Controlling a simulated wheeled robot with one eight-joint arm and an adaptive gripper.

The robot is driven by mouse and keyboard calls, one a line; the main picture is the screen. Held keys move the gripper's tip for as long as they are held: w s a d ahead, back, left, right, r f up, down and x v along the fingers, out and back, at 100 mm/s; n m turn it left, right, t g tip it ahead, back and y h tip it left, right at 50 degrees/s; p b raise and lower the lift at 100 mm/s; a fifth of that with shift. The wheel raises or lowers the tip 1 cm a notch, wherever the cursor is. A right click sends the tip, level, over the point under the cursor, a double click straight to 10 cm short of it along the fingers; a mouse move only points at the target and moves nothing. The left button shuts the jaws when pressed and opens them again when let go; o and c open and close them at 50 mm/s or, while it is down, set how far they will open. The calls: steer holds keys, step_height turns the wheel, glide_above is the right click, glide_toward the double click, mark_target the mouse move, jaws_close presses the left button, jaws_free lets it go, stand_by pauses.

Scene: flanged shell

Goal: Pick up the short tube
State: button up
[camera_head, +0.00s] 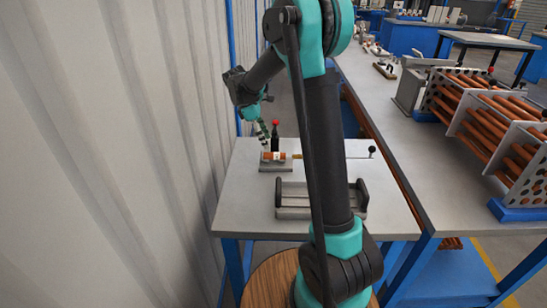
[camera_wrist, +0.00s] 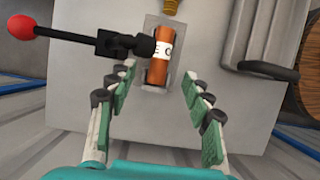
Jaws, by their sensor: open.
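The short tube (camera_wrist: 158,62) is a copper-orange cylinder with a white lettered band. It lies on a small grey plate (camera_wrist: 150,84) on the table, and it also shows in the head view (camera_head: 274,155). In the wrist view, my gripper (camera_wrist: 158,82) is open, with its green-padded fingers spread to either side below the tube. The fingers appear apart from the tube and nothing is between them. In the head view, my gripper (camera_head: 264,135) hangs just above and behind the tube. A black clamp lever with a red knob (camera_wrist: 22,27) reaches over the tube's left side.
A grey tray with raised dark ends (camera_head: 292,198) stands nearer on the same table. A brass-coloured fitting (camera_wrist: 173,6) sits beyond the tube's far end. A rod with a black knob (camera_head: 371,150) lies to the right. A corrugated wall (camera_head: 110,150) bounds the left. A rack of copper tubes (camera_head: 490,115) stands on the right bench.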

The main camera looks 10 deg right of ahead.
steer(key=shift+x, duration=3.75)
jaws_close()
